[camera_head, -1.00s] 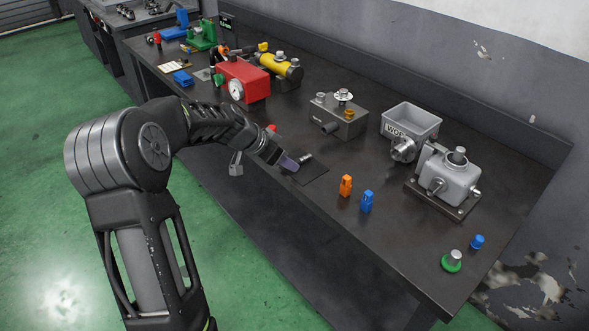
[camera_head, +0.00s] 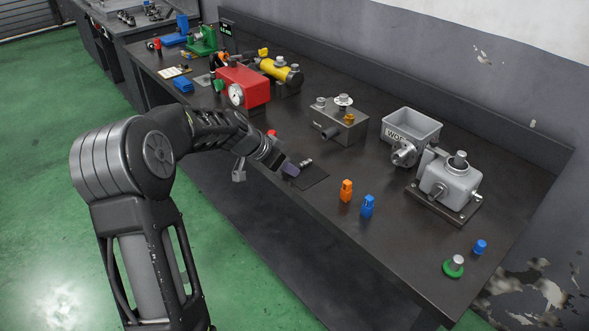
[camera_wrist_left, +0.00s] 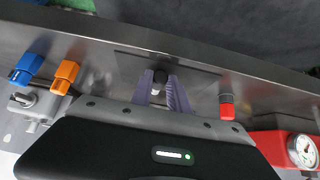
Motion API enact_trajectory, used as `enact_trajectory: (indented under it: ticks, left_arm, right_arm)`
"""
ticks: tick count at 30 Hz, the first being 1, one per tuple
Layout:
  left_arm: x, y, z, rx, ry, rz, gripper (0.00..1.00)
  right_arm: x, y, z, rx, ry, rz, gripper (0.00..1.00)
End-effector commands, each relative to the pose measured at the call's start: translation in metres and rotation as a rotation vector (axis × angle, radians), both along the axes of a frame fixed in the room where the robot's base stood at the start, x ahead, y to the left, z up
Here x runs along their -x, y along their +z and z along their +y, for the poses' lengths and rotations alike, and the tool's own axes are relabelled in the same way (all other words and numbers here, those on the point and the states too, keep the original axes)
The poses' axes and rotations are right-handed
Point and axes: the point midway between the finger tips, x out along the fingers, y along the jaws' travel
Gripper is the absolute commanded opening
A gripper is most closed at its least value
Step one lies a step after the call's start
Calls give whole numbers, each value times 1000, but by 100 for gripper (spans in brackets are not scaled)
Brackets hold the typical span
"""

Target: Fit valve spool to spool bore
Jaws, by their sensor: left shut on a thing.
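A small metallic valve spool (camera_head: 305,161) shows at the dark mat (camera_head: 316,177) near the bench's front edge. My left gripper (camera_head: 291,168) reaches in over the front edge and is low at this mat. In the left wrist view its purple-grey fingers (camera_wrist_left: 162,90) are shut on the spool, of which a dark part and a pale end (camera_wrist_left: 157,89) show between them. The fingers hide part of the spool. A grey valve block (camera_head: 341,122) with a dark round port on its front stands farther back; I cannot tell if this is the spool bore. My right gripper is not in view.
An orange block (camera_head: 346,191) and a blue block (camera_head: 367,206) stand right of the mat. A grey bin (camera_head: 412,125) and a grey pump body (camera_head: 450,182) are farther right. A red gauge box (camera_head: 243,88) is left.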

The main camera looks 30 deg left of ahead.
Motion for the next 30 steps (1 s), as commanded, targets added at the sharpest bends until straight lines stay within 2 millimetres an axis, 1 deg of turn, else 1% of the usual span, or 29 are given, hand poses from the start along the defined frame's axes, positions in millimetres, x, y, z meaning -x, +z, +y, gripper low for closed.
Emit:
enact_trajectory:
  ticks: [11, 30]
  left_arm:
    - [0, 0, 0, 0, 0, 0, 0]
    - [0, 8, 0, 0, 0, 0, 0]
  right_arm:
    - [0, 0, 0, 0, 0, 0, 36]
    - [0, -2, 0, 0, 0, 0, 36]
